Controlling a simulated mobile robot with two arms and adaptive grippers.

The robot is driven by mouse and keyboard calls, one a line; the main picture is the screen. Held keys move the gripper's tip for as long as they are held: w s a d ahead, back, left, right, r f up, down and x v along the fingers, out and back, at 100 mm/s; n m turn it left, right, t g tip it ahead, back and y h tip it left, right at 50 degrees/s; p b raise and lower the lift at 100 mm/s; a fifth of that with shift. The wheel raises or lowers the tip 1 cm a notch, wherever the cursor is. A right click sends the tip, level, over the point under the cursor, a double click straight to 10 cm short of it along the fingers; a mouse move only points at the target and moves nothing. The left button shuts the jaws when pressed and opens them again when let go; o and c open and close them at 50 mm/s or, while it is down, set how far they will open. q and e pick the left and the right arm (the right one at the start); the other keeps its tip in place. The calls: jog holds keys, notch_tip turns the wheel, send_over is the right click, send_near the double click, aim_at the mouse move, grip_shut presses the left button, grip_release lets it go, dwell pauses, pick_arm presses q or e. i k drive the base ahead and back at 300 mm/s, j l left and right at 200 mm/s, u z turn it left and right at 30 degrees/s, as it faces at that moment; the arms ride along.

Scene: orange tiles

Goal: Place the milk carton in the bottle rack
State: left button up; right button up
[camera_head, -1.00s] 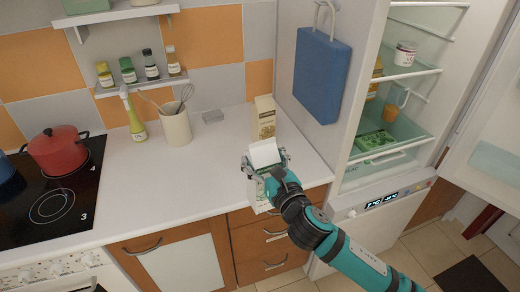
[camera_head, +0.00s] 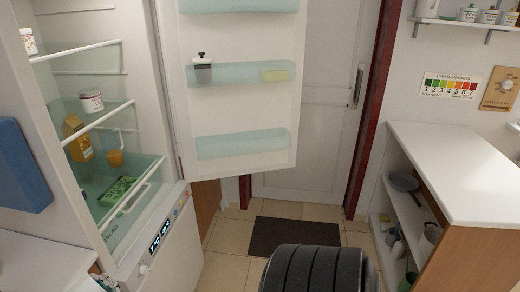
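The fridge on the left stands open. Its door (camera_head: 238,171) carries clear greenish shelves: a low, empty one (camera_head: 243,144), a middle one (camera_head: 230,75) and a top one (camera_head: 238,5). I cannot tell for certain which one is the bottle rack. The white carton that was at my gripper a second ago is not in this view.
Inside the fridge are an orange carton (camera_head: 76,138), a white tub (camera_head: 91,100) and a green salad pack (camera_head: 117,191). A white-topped counter (camera_head: 455,170) stands right. The floor with a dark mat (camera_head: 294,236) is open.

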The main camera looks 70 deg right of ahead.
aim_at(269, 146)
jog(key=z, duration=0.4)
jog(key=l+z, duration=0.1)
jog(key=z, duration=0.25)
jog(key=i+z, duration=0.1)
jog(key=z, duration=0.65)
jog(key=i+l, duration=0.05)
